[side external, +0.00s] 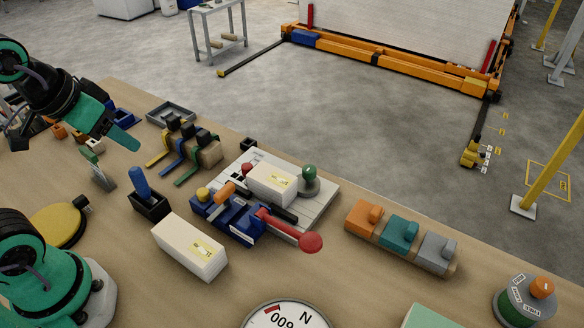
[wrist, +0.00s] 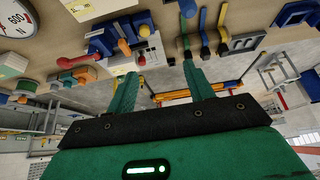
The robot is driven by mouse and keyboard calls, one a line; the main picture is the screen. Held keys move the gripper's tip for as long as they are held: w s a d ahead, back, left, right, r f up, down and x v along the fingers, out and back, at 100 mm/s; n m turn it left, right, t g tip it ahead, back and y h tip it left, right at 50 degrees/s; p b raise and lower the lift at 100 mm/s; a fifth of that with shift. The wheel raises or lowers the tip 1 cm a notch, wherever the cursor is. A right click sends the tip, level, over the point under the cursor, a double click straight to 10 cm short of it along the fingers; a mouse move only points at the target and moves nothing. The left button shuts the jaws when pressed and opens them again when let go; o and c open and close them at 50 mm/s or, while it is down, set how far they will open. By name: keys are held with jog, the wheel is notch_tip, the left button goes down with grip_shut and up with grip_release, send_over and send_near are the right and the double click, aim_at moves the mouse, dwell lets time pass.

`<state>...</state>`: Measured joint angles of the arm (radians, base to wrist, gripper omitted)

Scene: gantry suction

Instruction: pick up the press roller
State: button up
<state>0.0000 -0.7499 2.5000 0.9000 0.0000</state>
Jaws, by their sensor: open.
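A blue handle (side external: 140,182) stands upright, tilted a little, in a dark holder (side external: 150,205) near the left middle of the table in the side view. It looks like the press roller, but its lower end is hidden in the holder. The blue handle also shows at the top edge of the wrist view (wrist: 188,8). My gripper (side external: 122,138) is above the table at the upper left, apart from the handle. In the wrist view, its two green fingers (wrist: 160,74) are spread with nothing between them.
A white box (side external: 188,248) lies in front of the holder. A blue clamp fixture with a red-knobbed lever (side external: 311,242) is to the right. A yellow disc (side external: 57,225) is to the left.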

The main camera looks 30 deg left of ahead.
jog(key=m+g, duration=0.2)
jog(key=g, duration=0.3)
send_over(141, 185)
jog(key=f, duration=1)
jog(key=shift+w+a+f, duration=0.15)
jog(key=shift+w+a, duration=0.2)
jog(key=shift+a, duration=0.05)
jog(key=shift+a+f+g, duration=0.3)
jog(key=shift+f, duration=0.3)
jog(key=shift+s+f, duration=0.1)
jog(key=shift+f, duration=3.8)
jog(key=c, duration=1.1)
